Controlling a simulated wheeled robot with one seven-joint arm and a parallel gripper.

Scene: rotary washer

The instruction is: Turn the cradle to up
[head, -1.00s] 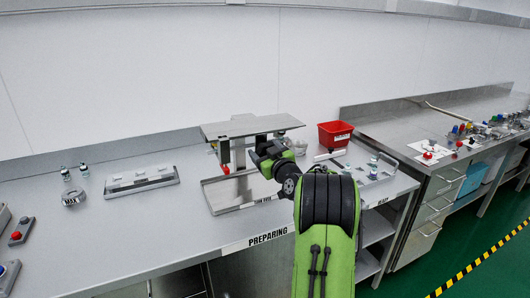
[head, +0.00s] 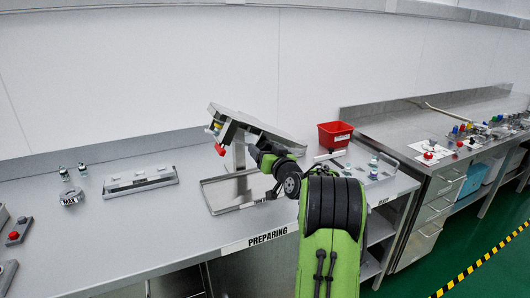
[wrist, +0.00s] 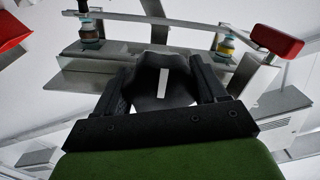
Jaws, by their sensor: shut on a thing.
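The cradle (head: 258,125) is a grey metal plate on a stand above a shallow tray (head: 207,196). It is tilted, its left end higher than its right. A red handle (head: 220,149) is at its left end, and also shows in the wrist view (wrist: 277,41). My gripper (head: 258,150) is at the cradle's front. In the wrist view my gripper (wrist: 165,84) is shut on a black knob with a white line (wrist: 164,82). Behind it, a vial with a yellow band (wrist: 226,44) and a darker vial (wrist: 89,33) sit in the cradle. The knob's joint is hidden.
A red bin (head: 335,134) stands right of the cradle. A metal rack (head: 140,180), several vials and a roll marked MAX (head: 71,197) are at left. The table front (head: 170,235) is clear. A second counter is at far right.

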